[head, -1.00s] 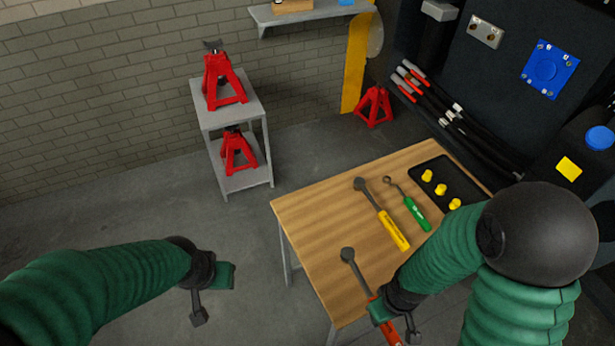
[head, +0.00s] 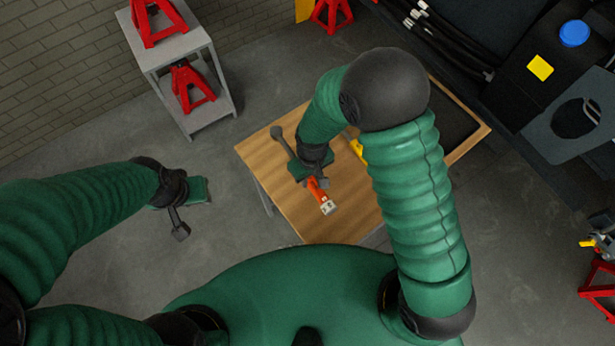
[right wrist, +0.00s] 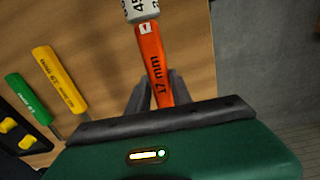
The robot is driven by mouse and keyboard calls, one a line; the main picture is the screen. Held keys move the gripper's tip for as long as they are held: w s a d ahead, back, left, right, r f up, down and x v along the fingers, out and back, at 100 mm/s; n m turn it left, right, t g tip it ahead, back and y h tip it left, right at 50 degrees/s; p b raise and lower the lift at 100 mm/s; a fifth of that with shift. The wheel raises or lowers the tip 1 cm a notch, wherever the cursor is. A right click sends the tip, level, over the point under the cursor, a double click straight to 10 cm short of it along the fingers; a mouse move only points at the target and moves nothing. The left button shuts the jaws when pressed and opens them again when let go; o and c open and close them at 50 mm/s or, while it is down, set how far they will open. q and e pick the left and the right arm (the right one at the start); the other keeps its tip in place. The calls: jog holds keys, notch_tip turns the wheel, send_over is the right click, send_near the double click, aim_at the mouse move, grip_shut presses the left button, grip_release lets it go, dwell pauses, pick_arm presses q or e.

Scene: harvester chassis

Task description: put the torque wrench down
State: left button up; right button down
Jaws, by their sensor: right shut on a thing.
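The torque wrench has a dark shaft and round head, an orange handle (head: 318,191) marked 17 mm and a pale numbered end. It is over the wooden table (head: 258,150), its head towards the far left corner. I cannot tell whether it touches the top. My right gripper (head: 312,181) is shut on the torque wrench. In the right wrist view the fingers (right wrist: 160,92) flank the orange handle (right wrist: 152,60). My left gripper (head: 184,222) hangs over the floor left of the table, apart from the wrench; its jaw opening is unclear.
In the right wrist view a yellow-handled tool (right wrist: 58,80) and a green-handled tool (right wrist: 28,97) lie beside the wrench, near a black tray (right wrist: 12,138) with yellow caps. A grey shelf stand (head: 165,55) with red jack stands is at the back left. Dark machinery stands right of the table.

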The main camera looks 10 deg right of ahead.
notch_tip(320, 180, down, 3)
jog(key=shift+s+r, duration=0.1)
jog(key=shift+a+f, duration=0.2)
jog(key=shift+f, duration=0.1)
jog(key=c, duration=1.1)
grip_release()
jog(key=shift+a, duration=0.1)
jog(key=shift+c, duration=0.2)
jog(key=shift+r, duration=0.3)
jog(key=r, duration=1.1)
jog(key=shift+s+d+r, duration=0.1)
jog(key=shift+d+r, duration=0.1)
jog(key=shift+r, duration=0.05)
jog(key=s+d+r+m+t, duration=0.1)
jog(key=s+d+r+m, duration=0.1)
jog(key=d, duration=0.4)
jog(key=s+d+r+m+t, duration=0.1)
jog(key=s+d+r+m, duration=0.1)
jog(key=s+d+r, duration=0.2)
jog(key=shift+s+d+m, duration=0.3)
jog(key=shift+s+d, duration=0.1)
jog(key=shift+d, duration=0.6)
